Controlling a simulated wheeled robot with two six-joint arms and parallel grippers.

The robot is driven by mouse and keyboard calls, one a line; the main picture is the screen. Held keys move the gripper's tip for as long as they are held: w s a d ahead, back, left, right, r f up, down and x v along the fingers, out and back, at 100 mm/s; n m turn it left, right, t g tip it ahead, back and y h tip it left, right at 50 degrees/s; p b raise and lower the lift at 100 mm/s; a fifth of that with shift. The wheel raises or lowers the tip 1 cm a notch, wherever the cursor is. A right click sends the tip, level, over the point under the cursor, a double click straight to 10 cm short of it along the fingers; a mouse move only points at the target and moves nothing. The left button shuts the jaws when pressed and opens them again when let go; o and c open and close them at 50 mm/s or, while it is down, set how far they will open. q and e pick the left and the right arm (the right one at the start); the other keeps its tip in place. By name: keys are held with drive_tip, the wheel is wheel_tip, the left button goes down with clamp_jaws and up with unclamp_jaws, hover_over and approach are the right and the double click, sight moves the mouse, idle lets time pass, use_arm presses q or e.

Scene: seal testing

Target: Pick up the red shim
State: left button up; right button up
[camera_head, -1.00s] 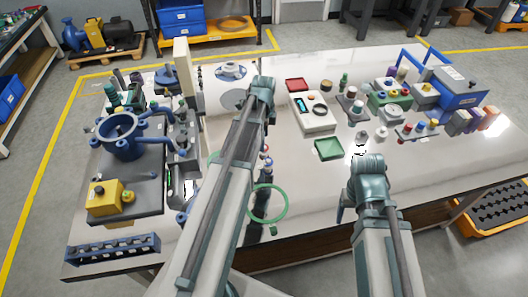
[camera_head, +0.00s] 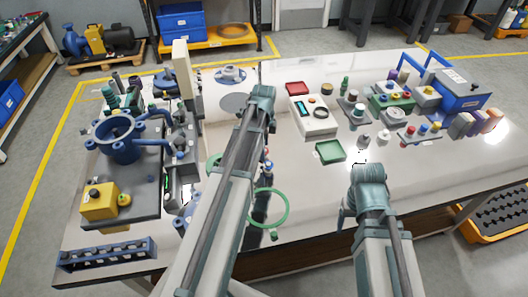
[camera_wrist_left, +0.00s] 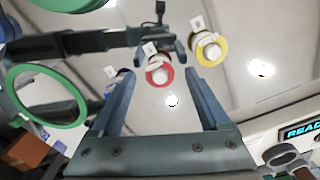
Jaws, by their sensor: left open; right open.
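The red shim (camera_wrist_left: 166,80) is a red ring around a pale post with a white tag, in the left wrist view. My left gripper (camera_wrist_left: 162,72) is open, with one finger on each side of the red ring in the picture. I see no contact, and cannot tell the distance. In the head view my left arm covers most of that gripper and the shim. My right gripper (camera_head: 343,212) shows only as a sliver beside its wrist, over the front of the table, with nothing seen in it.
A yellow ring (camera_wrist_left: 221,47) on a similar post is close to the right of the red one. A large green ring (camera_head: 285,208) stands near my left arm. A green tray (camera_head: 330,152) and a white meter (camera_head: 318,126) lie to the right. The front right table is bare.

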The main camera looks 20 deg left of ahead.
use_arm(q)
clamp_jaws()
idle(0.5)
drive_tip(key=shift+r+p, duration=0.35)
drive_tip(key=shift+p, duration=0.1)
wheel_tip(320, 180, up, 4)
drive_tip(key=p, duration=0.3)
drive_tip(key=shift+p, duration=0.4)
drive_tip(key=s+d, duration=0.9)
drive_tip(key=s, duration=0.4)
drive_tip(key=shift+s+r+p, duration=0.15)
drive_tip(key=shift+r+p, duration=0.2)
drive_tip(key=shift+p, duration=0.1)
